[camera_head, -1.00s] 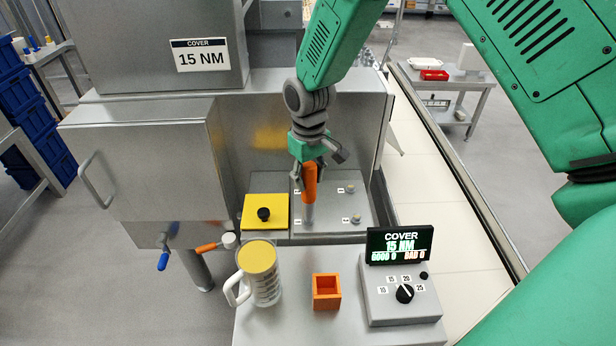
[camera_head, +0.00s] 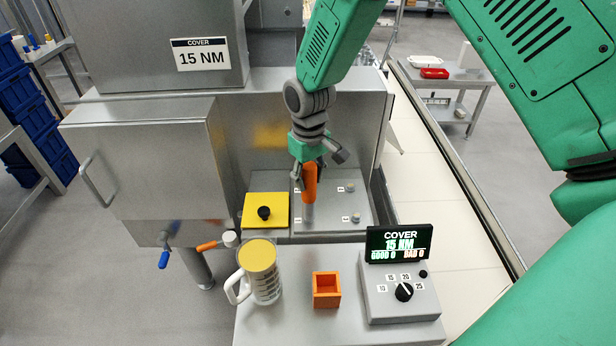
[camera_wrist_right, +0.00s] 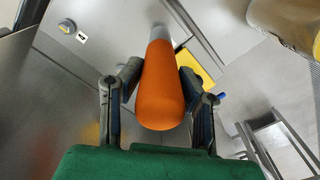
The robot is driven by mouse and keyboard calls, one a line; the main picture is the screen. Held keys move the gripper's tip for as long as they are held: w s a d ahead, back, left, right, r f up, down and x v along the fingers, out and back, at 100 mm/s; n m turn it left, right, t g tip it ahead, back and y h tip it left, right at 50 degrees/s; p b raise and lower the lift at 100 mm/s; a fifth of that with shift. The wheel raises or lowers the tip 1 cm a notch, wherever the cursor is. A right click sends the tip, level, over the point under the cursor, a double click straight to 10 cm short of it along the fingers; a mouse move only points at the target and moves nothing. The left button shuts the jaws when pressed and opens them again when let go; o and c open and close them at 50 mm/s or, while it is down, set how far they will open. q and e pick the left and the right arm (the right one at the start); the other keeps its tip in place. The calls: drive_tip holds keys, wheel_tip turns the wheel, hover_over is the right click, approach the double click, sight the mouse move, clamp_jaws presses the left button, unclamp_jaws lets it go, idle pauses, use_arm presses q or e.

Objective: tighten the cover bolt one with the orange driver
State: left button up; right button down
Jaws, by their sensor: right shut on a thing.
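My right gripper (camera_head: 309,172) is shut on the orange driver (camera_head: 309,187) over the grey cover plate (camera_head: 333,222). The driver stands about upright with its grey shaft pointing down at the plate's left part; its tip and whatever is under it are hard to make out. In the right wrist view the orange handle (camera_wrist_right: 162,85) lies between both fingers. Two bolts show on the plate's right side, a far one (camera_head: 350,188) and a near one (camera_head: 356,218). The controller display (camera_head: 399,243) reads COVER, 15 NM, GOOD 0, BAD 0. My left gripper is not in view.
A yellow plate with a black knob (camera_head: 280,219) lies left of the driver. In front stand a measuring jug with a yellow top (camera_head: 262,290), an orange square holder (camera_head: 326,304) and the controller's dial (camera_head: 404,291). A sign (camera_head: 200,55) reads COVER 15 NM.

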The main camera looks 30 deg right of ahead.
sight(310, 164)
drive_tip(key=shift+f, duration=0.65)
idle(1.8)
drive_tip(key=shift+p, duration=0.3)
drive_tip(key=shift+r+p, duration=0.45)
drive_tip(key=shift+r, duration=2.05)
drive_tip(key=shift+d, duration=0.1)
